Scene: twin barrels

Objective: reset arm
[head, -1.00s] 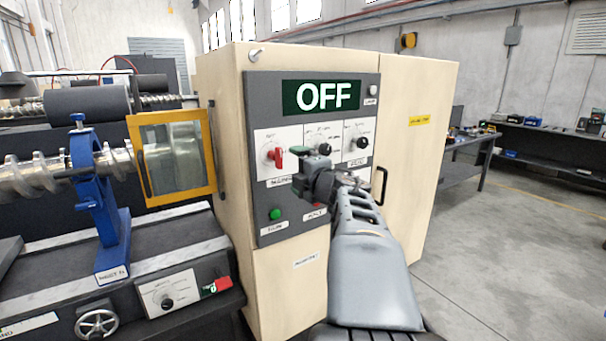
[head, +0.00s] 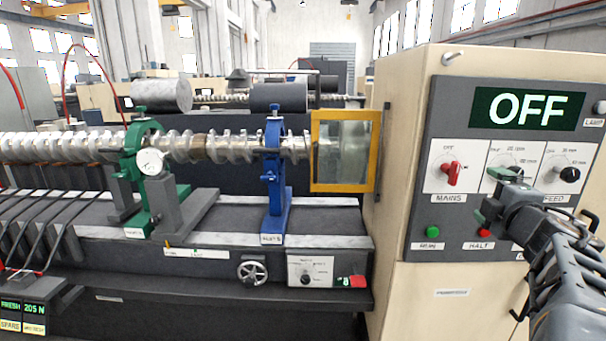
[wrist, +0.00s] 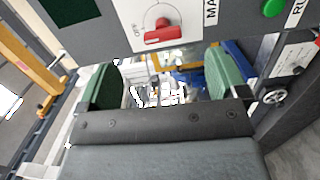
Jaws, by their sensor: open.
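My gripper (head: 492,195) is in front of the cream cabinet's grey control panel (head: 411,211), at the right of the head view. In the wrist view my gripper (wrist: 163,88) shows two green finger pads wide apart, with nothing between them. The red MAINS knob (head: 452,172) is left of my gripper in the head view. It also shows beyond the fingers in the wrist view (wrist: 160,32). My arm covers part of the panel's lower right. The display (head: 527,108) reads OFF.
A long lathe-like machine holds a screw-shaped shaft (head: 60,145), with a green stand (head: 137,170) and a blue stand (head: 274,170). A yellow-framed guard (head: 344,187) stands left of the cabinet (head: 400,70). A green RUN button (head: 432,232) and red HALT button (head: 484,235) are near my gripper.

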